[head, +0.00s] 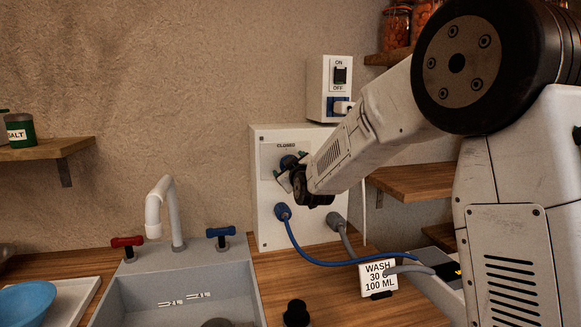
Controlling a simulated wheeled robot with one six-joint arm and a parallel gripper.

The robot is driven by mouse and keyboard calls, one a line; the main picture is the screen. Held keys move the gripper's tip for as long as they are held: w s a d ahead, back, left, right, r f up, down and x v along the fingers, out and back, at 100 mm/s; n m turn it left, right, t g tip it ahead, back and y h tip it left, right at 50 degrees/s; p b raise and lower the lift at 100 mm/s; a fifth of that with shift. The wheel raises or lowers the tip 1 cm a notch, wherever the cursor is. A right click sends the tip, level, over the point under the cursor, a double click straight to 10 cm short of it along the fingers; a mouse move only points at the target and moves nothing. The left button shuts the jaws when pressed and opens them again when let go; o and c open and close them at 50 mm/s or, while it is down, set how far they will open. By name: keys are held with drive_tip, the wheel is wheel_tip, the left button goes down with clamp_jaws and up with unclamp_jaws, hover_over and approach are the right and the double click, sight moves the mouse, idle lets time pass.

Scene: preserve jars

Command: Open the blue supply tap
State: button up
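A white wall box (265,225) carries a plate reading "CLOSED". A blue hose (310,255) leaves the box from a blue fitting (283,212) lower down. My gripper (289,174) is at the front of the box, right at the handle, with my arm reaching in from the right. Its fingertips are small and partly hidden. I cannot tell whether they touch or grip the handle.
A grey sink (120,298) with a white spout (173,212), a red-handled tap (127,242) and a blue-handled tap (220,235) stands left. An ON/OFF switch box (316,90) is above. A "WASH" card (377,277) and a black knob-shaped object (297,313) are on the counter.

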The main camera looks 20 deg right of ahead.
drive_tip(key=s, duration=0.7)
drive_tip(key=shift+s, duration=0.4)
drive_tip(key=s+a+f+m+g+y, duration=0.15)
drive_tip(key=s+f+g, duration=0.35)
drive_tip(key=f, duration=0.5)
drive_tip(key=s+f+m+g, duration=0.25)
drive_tip(key=s+g, duration=0.25)
drive_tip(key=s, duration=0.3)
drive_tip(key=s+d+r+m+g, duration=0.1)
drive_tip(key=s+d+g, duration=0.1)
drive_tip(key=s, duration=1.4)
drive_tip(key=s+d+r+m+g+h, duration=0.1)
drive_tip(key=s+g, duration=0.3)
drive_tip(key=s, duration=1.2)
drive_tip(key=shift+s+d+r+m+g, duration=0.2)
drive_tip(key=shift+d+r+m+g, duration=0.15)
drive_tip(key=shift+d+r, duration=0.3)
